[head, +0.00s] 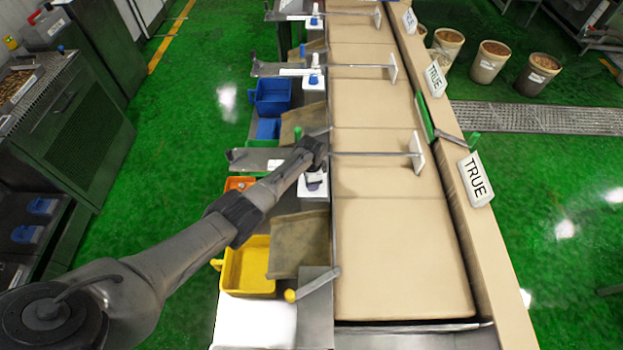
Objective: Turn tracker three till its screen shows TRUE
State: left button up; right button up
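My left arm reaches in from the lower left, and its gripper (316,155) is over the edge of the tan conveyor. I cannot tell whether its fingers are open or shut. Just under it is a white base with a dark blue part (313,184), mostly hidden by the gripper; contact is unclear. The nearest screen (475,180), on the right rail, reads TRUE. The middle screen (437,78) also appears to read TRUE; the far screen (409,20) is small and hard to read. No tracker number is legible. My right gripper is not in view.
White-and-blue knobs (314,70) stand farther along the left edge. A crossbar with a white end plate (417,153) spans the belt (400,250). A yellow bin (247,266) and a blue bin (272,97) flank my arm. Green floor (560,270) is open at right.

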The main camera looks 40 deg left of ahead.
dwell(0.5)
pick_arm(q)
jog(key=o, duration=0.9)
jog(key=shift+r, duration=0.15)
jog(key=shift+r, duration=0.3)
jog(key=shift+r+p, duration=0.35)
jog(key=shift+r, duration=6.15)
jog(key=shift+n, duration=0.4)
